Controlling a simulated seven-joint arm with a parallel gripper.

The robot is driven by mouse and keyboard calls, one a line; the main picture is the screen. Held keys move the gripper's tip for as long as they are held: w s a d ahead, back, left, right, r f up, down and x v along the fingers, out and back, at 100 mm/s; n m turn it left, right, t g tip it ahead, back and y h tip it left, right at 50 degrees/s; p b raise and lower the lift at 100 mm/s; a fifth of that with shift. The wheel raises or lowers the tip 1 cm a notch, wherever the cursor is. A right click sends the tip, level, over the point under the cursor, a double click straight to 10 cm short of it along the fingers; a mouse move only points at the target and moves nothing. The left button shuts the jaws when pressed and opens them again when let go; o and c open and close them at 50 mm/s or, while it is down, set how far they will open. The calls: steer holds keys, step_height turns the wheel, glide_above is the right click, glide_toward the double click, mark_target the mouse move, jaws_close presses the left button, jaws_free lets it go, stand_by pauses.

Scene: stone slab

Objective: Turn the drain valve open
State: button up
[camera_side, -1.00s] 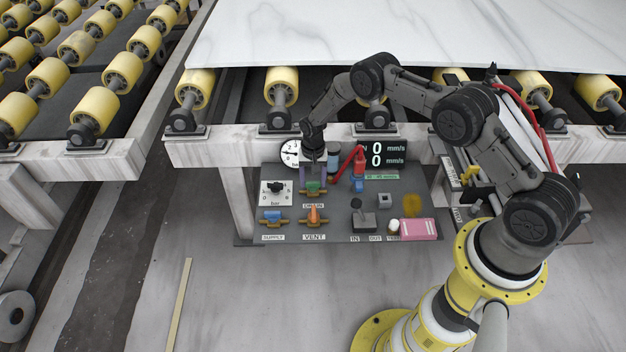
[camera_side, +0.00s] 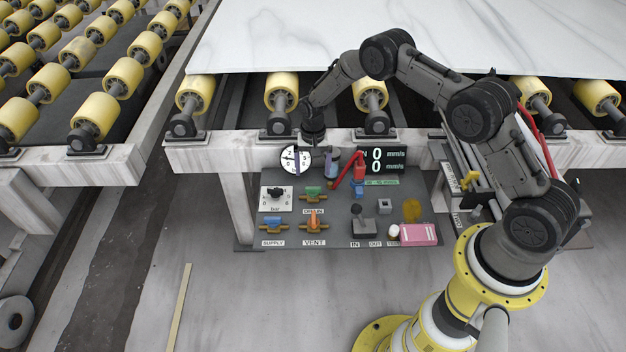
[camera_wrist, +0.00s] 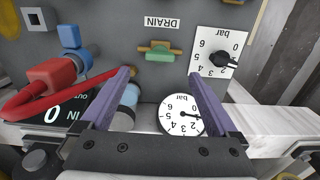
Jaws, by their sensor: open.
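The drain valve (camera_side: 313,193) has a green handle on a brass body, on the grey panel below the gauge. In the wrist view the drain valve (camera_wrist: 160,50) sits beside the upside-down DRAIN label, its brass ends running left and right; the green handle seems to lie along them. My gripper (camera_side: 317,163) is above the valve in the side view, apart from it. In the wrist view my gripper (camera_wrist: 161,73) has its two purple fingers spread wide, with nothing between the tips. The valve lies beyond the tips.
A round gauge (camera_wrist: 181,115) and a blue-grey cylinder (camera_wrist: 130,103) are close to the fingers. A red-handled valve (camera_wrist: 50,78) is at left in the wrist view. The orange vent valve (camera_side: 314,222), blue supply valve (camera_side: 272,222) and a black knob (camera_side: 276,193) share the panel.

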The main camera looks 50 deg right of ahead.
step_height(320, 180, up, 6)
stand_by(0.5)
